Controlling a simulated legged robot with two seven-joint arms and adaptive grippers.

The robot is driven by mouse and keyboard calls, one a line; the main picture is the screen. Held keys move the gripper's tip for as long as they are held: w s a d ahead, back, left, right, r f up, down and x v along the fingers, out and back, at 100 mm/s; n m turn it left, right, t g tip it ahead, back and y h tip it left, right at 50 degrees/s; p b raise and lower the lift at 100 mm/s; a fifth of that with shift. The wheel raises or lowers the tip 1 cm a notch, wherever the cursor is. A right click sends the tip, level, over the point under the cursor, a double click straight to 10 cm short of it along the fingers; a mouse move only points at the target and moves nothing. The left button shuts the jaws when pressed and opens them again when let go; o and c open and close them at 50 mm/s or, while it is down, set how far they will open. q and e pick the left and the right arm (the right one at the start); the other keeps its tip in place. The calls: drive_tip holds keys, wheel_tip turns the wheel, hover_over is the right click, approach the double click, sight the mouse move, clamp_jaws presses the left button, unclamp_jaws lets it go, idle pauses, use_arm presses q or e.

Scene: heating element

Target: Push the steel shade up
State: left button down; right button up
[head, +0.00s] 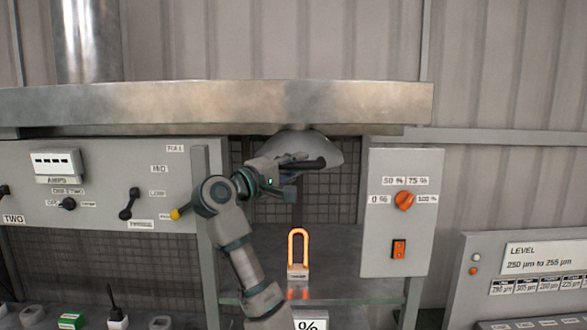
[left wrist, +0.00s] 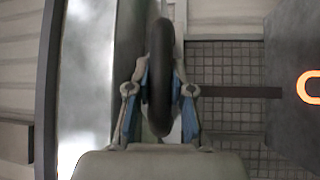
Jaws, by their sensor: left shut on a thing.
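The steel shade (head: 318,147) is a grey dome under the long metal hood, above the glowing heating element (head: 298,247). Its black handle (head: 316,164) sticks out at the front. My left gripper (head: 296,165) reaches up from below and is shut on the handle. In the left wrist view the handle (left wrist: 158,45) runs between the two fingers of the left gripper (left wrist: 160,92), and most of the shade is hidden behind it. The element glows orange at the right edge there. My right gripper is not in view.
The metal hood (head: 200,103) spans above the shade. A grey panel (head: 383,240) with an orange knob (head: 404,201) and an orange switch (head: 399,249) stands to the right. A control panel (head: 100,190) with black levers stands left. A mesh wall lies behind.

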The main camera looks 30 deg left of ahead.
use_arm(q)
drive_tip(key=shift+s+r, duration=0.1)
drive_tip(key=shift+r, duration=0.15)
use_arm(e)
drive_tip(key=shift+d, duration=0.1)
use_arm(q)
drive_tip(key=c, duration=1.2)
unclamp_jaws()
drive_tip(key=shift+o, duration=0.9)
drive_tip(key=shift+w+d, duration=0.15)
drive_tip(key=shift+w, duration=0.05)
drive_tip(key=shift+w+d+f, duration=0.1)
drive_tip(key=shift+d, duration=0.05)
drive_tip(key=v, duration=1.2)
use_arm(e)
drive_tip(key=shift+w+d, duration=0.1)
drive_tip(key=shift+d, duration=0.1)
use_arm(q)
drive_tip(key=shift+w+f, duration=0.1)
